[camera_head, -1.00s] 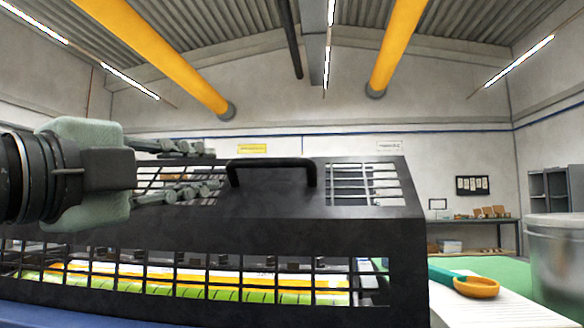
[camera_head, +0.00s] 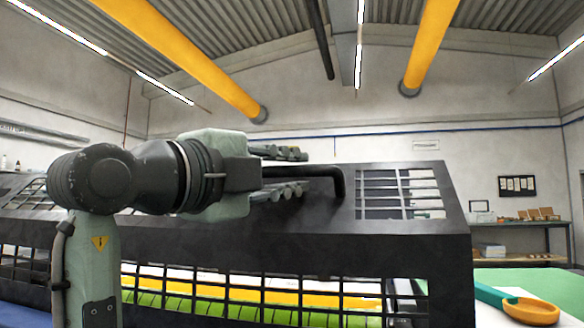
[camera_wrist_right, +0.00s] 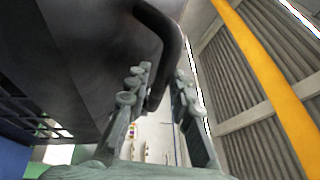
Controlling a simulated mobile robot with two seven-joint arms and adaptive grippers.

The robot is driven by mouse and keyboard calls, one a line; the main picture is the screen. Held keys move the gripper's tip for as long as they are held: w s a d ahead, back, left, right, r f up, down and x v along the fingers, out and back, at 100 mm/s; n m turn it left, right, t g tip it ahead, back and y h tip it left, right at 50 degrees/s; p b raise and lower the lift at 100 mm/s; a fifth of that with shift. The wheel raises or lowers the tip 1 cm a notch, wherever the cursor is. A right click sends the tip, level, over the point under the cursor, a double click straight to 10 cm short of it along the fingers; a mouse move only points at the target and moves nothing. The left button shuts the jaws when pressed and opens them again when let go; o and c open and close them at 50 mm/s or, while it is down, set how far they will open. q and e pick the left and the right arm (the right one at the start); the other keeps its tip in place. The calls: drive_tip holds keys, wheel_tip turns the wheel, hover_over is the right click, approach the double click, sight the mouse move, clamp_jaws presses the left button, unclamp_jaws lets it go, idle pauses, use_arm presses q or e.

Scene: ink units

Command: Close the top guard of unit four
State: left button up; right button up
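The guard (camera_head: 410,235) is a dark cover with grid windows and a black bar handle (camera_head: 338,182) on its upper part. It stands over the ink unit. I cannot tell how far open it is, and no unit number is readable. My right gripper (camera_head: 298,170) reaches in from the left, its fingers overlapping the handle's left part. In the right wrist view the fingers of this gripper (camera_wrist_right: 165,85) are apart. The handle (camera_wrist_right: 172,50) runs down between and just beyond them; contact is not clear. My left gripper is not in view.
Yellow and green rollers (camera_head: 240,297) show through the front grid. A teal and orange tool (camera_head: 520,305) lies on a pale surface at the right. A shelf table (camera_head: 525,232) stands by the back wall. Space above the guard is free.

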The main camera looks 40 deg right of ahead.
drive_tip(key=shift+d, duration=0.15)
clamp_jaws()
idle(0.4)
